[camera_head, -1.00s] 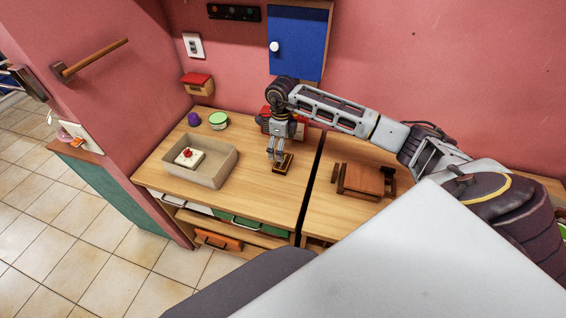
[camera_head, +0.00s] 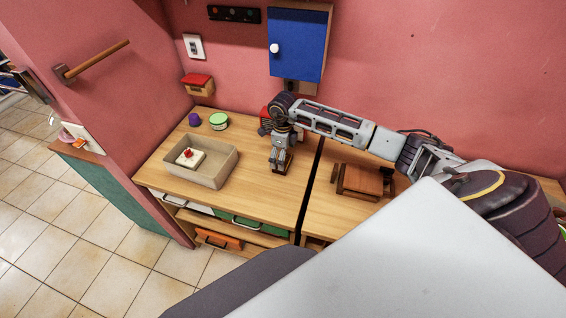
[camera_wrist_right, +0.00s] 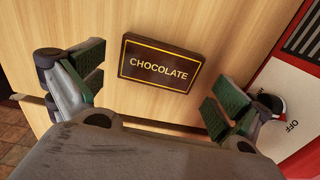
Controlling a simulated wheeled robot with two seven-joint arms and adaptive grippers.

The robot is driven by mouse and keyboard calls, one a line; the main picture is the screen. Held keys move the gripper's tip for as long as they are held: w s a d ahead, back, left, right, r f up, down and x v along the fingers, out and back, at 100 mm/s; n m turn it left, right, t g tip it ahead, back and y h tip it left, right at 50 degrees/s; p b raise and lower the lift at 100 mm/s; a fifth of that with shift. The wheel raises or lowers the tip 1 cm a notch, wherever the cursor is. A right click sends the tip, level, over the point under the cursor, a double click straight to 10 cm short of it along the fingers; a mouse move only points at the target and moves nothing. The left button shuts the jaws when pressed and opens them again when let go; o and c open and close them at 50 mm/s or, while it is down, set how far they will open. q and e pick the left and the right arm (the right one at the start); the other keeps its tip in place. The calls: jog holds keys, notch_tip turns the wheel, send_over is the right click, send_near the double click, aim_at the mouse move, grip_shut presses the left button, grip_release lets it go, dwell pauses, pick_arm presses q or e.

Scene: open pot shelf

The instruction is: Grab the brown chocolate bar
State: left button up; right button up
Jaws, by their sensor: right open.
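The chocolate bar (camera_wrist_right: 160,63) is a dark brown rectangle with a gold border and the word CHOCOLATE. It lies flat on the wooden table top, slightly tilted in the right wrist view. My right gripper (camera_wrist_right: 158,92) is open, with one green-padded finger to each side of the bar. No finger visibly touches it. In the head view the right gripper (camera_head: 281,163) points down over the bar's spot and hides most of the bar. My left gripper is not in view.
A beige tray (camera_head: 225,172) holding a pale block with a red top stands left of the gripper. A purple cup (camera_head: 194,119) and a green-white round container (camera_head: 218,121) stand behind. A red-and-white switch box (camera_wrist_right: 296,95) is close to the right finger.

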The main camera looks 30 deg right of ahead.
jog(key=shift+f, duration=1.35)
jog(key=c, duration=0.8)
